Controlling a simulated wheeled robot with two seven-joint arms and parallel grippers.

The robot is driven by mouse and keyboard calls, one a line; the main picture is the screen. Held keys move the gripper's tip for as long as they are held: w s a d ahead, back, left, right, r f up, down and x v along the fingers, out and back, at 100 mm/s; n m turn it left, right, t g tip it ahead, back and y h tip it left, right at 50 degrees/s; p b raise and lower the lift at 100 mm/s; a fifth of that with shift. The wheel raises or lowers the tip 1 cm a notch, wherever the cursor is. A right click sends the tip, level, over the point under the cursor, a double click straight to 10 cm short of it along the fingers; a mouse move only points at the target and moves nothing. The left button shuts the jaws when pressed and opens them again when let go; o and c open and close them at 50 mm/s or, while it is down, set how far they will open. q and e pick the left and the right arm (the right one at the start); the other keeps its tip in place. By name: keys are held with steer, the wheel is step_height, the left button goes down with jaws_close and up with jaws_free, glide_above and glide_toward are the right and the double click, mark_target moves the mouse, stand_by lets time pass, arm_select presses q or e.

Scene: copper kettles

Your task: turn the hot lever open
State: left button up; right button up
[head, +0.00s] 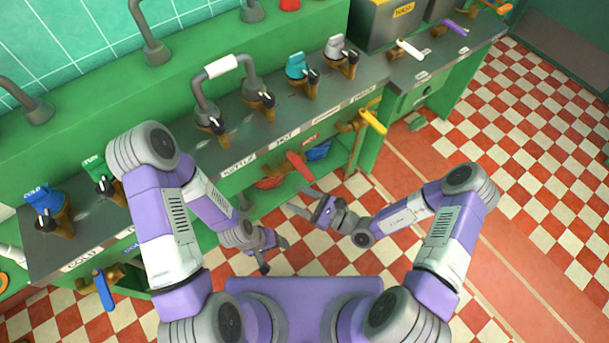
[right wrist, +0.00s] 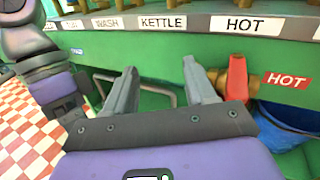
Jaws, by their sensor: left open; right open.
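The hot lever (head: 299,166) is a red handle on a brass valve at the green counter's front. In the right wrist view the red lever (right wrist: 237,78) stands right of my fingers, beside a red HOT tag (right wrist: 287,79). My right gripper (head: 303,201) is open and empty, just below the lever in the head view. In its wrist view the gripper (right wrist: 160,68) has its fingers spread, with the lever outside them, close to the right finger. My left gripper (head: 273,255) is open and empty, lower and further left, apart from the lever.
A yellow lever (head: 372,121) juts out to the right and a blue lever (head: 103,290) at the left. Kettle taps with a white-gripped handle (head: 221,67) stand on top. The checkered floor is open at right.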

mark_target(304, 170)
steer(key=w+d+f+m+t+h, duration=0.1)
steer(key=w+d+m+t+h, duration=0.1)
steer(key=w+d+f+m+t+h, duration=0.1)
steer(key=w+m+t, duration=0.1)
steer(key=w+d+f+m+t+h+b, duration=0.1)
steer(key=d+f+m+t+h, duration=0.1)
steer(key=shift+w+d+h, duration=0.3)
steer(key=shift+w+d, duration=0.05)
steer(key=shift+w, duration=0.05)
steer(key=b+x, duration=0.2)
steer(key=x, duration=0.5)
steer(key=shift+w+a+f, duration=0.1)
steer(key=shift+w+a, duration=0.05)
steer(key=shift+a, duration=0.1)
jaws_close()
